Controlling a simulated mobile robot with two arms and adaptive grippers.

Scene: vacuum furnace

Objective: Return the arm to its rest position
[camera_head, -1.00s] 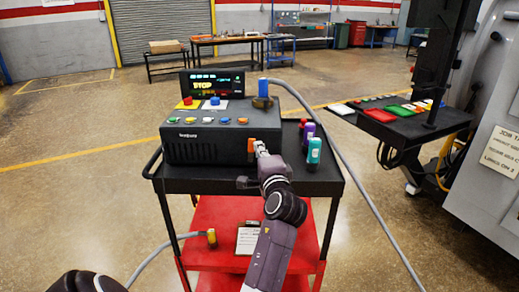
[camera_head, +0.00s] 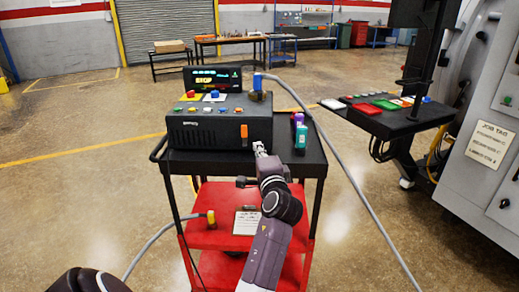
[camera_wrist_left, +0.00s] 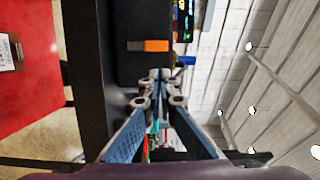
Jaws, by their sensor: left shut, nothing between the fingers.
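My left gripper (camera_head: 260,148) is at the front right corner of the black control box (camera_head: 205,136), over the black cart top (camera_head: 215,166). Its fingers are together and empty. An orange switch (camera_head: 244,131) is on the front face of the box, just left of and above the fingertips. In the left wrist view, the fingertips (camera_wrist_left: 157,77) meet close to the dark box face, and the orange switch (camera_wrist_left: 156,45) shows beyond them. Whether the tips touch the box is hard to tell. My right gripper is out of view.
Purple and teal bottles (camera_head: 300,135) stand right of the gripper on the cart. A grey hose (camera_head: 345,165) arcs from the blue-topped connector (camera_head: 258,88) down the right side. A side tray (camera_head: 385,118) and grey furnace (camera_head: 480,150) stand right. The left floor is open.

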